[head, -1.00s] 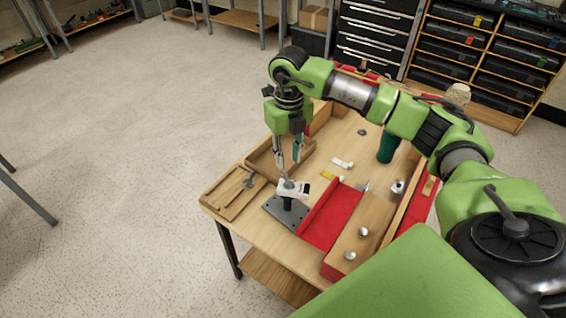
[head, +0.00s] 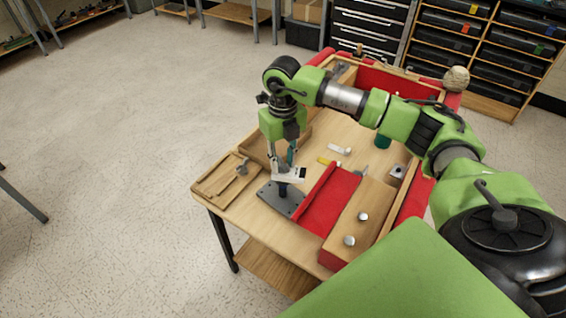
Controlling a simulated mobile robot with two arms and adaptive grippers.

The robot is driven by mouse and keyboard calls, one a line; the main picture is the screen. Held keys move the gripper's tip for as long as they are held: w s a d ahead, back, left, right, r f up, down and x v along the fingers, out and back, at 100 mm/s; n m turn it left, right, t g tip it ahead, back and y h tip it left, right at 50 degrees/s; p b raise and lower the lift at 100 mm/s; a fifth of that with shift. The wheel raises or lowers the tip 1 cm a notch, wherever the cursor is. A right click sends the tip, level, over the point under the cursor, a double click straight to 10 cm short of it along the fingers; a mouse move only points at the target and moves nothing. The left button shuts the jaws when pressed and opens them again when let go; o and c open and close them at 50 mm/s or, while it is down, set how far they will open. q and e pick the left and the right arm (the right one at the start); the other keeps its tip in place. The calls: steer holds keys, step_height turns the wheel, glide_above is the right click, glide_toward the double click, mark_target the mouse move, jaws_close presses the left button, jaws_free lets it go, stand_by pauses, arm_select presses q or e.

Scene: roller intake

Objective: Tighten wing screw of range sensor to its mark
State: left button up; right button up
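The range sensor (head: 291,174) is a small white block with a dark patch, on a short dark post above a dark grey base plate (head: 281,200). It stands near the table's left front side. My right gripper (head: 283,166) points down from above, with its fingertips at the top of the sensor. The fingers hide the wing screw and its mark. I cannot tell whether the fingers are closed on the screw or only around it. My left gripper is not in view.
A wooden tray (head: 208,187) with a metal tool lies left of the sensor. A red-lined channel (head: 328,202) and a wooden block with round knobs (head: 352,222) stand to its right. Small white (head: 339,149) and yellow (head: 324,161) pieces lie behind.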

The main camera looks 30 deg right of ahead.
steer(key=shift+s, duration=0.1)
jaws_close()
